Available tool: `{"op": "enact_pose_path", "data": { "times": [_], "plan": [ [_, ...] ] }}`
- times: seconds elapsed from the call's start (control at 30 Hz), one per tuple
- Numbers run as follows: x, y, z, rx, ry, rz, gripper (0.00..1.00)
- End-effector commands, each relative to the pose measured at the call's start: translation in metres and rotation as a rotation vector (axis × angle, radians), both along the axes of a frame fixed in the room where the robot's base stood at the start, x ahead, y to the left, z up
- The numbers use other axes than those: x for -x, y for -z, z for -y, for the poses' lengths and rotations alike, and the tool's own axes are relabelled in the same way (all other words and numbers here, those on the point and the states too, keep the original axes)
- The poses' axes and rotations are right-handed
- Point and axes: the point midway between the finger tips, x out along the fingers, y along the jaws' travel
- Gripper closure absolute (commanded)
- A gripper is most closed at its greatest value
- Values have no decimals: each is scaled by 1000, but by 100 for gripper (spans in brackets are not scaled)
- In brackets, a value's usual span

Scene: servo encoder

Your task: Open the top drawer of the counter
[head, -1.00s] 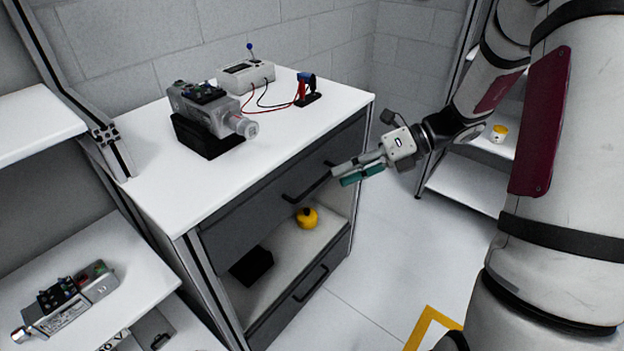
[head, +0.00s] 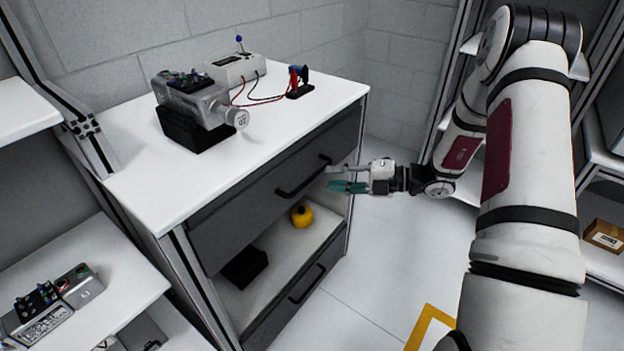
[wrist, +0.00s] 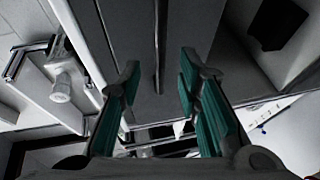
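The counter (head: 330,97) has a white top and a dark grey top drawer (head: 245,210), which looks shut. A black bar handle (head: 303,178) runs along the drawer front. My gripper (head: 338,178) is just right of the handle's right end, in front of the drawer, with its fingers pointing left. In the wrist view its two teal-padded fingers (wrist: 160,75) are apart and empty. The handle (wrist: 158,45) appears between them, beyond the fingertips, against the drawer front (wrist: 130,45). I see no contact with it.
Below the drawer is an open shelf with a yellow round object (head: 301,215) and a black box (head: 245,267). A lower drawer (head: 290,305) has a similar handle. A grey device (head: 195,110) and a wired meter (head: 235,68) stand on top. Floor right of the counter is clear.

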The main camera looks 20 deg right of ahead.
Motion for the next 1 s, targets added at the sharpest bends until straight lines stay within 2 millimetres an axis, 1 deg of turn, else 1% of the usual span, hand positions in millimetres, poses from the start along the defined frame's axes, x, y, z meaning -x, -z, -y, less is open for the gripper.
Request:
{"op": "enact_pose_path", "data": {
  "times": [0.03, 0.1, 0.3, 0.5, 0.77, 0.8, 0.93, 1.0],
  "plan": [
    [-5, 3, -10, 0, -4, -1, 69],
    [-12, 5, -21, 0, -3, -1, 69],
    [-27, 11, -45, 1, -2, 0, 69],
    [-33, 13, -55, 2, -1, 0, 69],
    [-34, 13, -56, 2, 0, 0, 69],
    [-34, 13, -56, 2, 0, 0, 71],
    [-33, 13, -56, 2, 0, 0, 100],
    [-33, 13, -56, 1, 0, 0, 100]
  ]
}}
